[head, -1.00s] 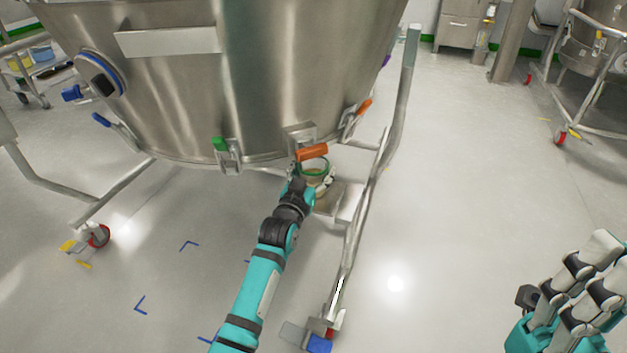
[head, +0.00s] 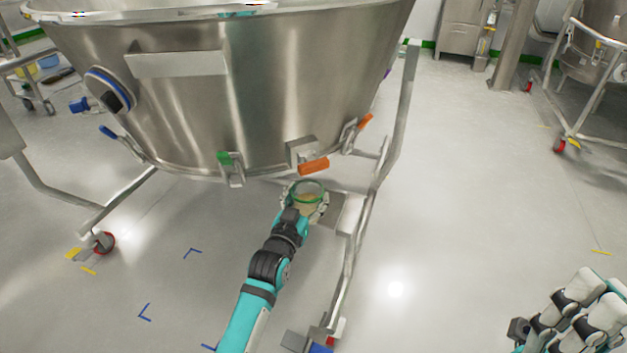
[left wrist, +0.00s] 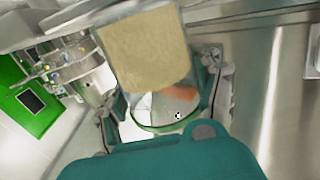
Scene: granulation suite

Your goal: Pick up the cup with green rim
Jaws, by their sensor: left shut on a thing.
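The cup with green rim (head: 309,199) is clear-walled and holds tan granules. It is in the left gripper, just below the lower edge of the big steel vessel, with its open rim facing up. My left gripper (head: 306,200) is shut on it, with a finger on each side of the cup. In the left wrist view, the cup (left wrist: 145,50) sits between the fingers, its green rim nearest the camera. My right arm (head: 575,310) is at the lower right, well away from the cup; its fingertips cannot be made out.
The steel vessel (head: 270,100) hangs over the cup, with an orange handle (head: 314,166) and a green latch (head: 224,158) on its lower edge. A tubular frame leg (head: 352,262) stands right of my left arm.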

